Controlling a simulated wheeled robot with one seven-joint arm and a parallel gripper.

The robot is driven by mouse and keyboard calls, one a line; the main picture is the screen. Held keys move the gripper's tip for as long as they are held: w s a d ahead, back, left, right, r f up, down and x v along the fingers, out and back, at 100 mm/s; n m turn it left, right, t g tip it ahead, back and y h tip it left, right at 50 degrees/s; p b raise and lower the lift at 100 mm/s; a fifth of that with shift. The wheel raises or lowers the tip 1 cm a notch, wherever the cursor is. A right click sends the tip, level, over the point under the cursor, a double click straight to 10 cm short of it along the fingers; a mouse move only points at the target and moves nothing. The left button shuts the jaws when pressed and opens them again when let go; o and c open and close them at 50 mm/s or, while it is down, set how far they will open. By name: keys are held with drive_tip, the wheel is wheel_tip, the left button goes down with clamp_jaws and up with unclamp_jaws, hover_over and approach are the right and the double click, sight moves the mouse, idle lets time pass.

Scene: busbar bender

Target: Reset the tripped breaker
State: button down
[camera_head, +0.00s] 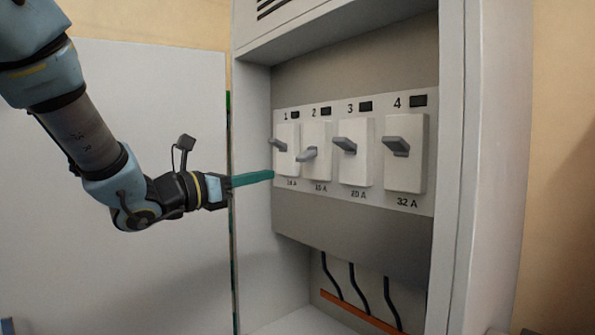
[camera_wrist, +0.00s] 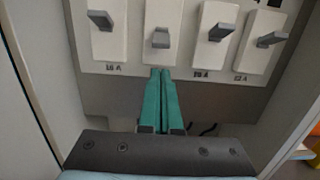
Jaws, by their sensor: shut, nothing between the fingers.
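A panel (camera_head: 300,200) carries breakers numbered 1 to 4 in a row. Breaker 2 (camera_head: 317,138) has its grey lever (camera_head: 307,154) tilted downward, lower than the others. The levers of breaker 1 (camera_head: 288,136), breaker 3 (camera_head: 356,160) and breaker 4 (camera_head: 405,165) are angled higher. My gripper (camera_head: 272,175) has its green fingers shut and empty, pointing at the panel from the left. In the wrist view my gripper (camera_wrist: 160,72) has its fingertips just below breaker 2 (camera_wrist: 161,20) and its lever (camera_wrist: 160,40); they cover that breaker's rating label. Contact with the panel cannot be told.
The cabinet (camera_head: 480,150) has side walls close on both sides of the panel, and an open door (camera_head: 150,90) stands at left. Black cables (camera_head: 352,278) and an orange bar (camera_head: 358,312) lie below the panel. The space in front of the breakers is clear.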

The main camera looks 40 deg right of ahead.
sight(306, 156)
drive_tip(key=d+p, duration=0.1)
drive_tip(key=d, duration=0.2)
drive_tip(key=d+p, duration=0.1)
drive_tip(key=d, duration=0.2)
drive_tip(key=d+r+p, duration=0.1)
drive_tip(key=d+p, duration=0.1)
drive_tip(key=d, duration=0.2)
drive_tip(key=shift+s, duration=0.2)
drive_tip(key=shift+r, duration=0.1)
drive_tip(key=shift+a+r+y, duration=0.1)
drive_tip(key=shift+a+y, duration=0.05)
drive_tip(key=shift+y, duration=0.25)
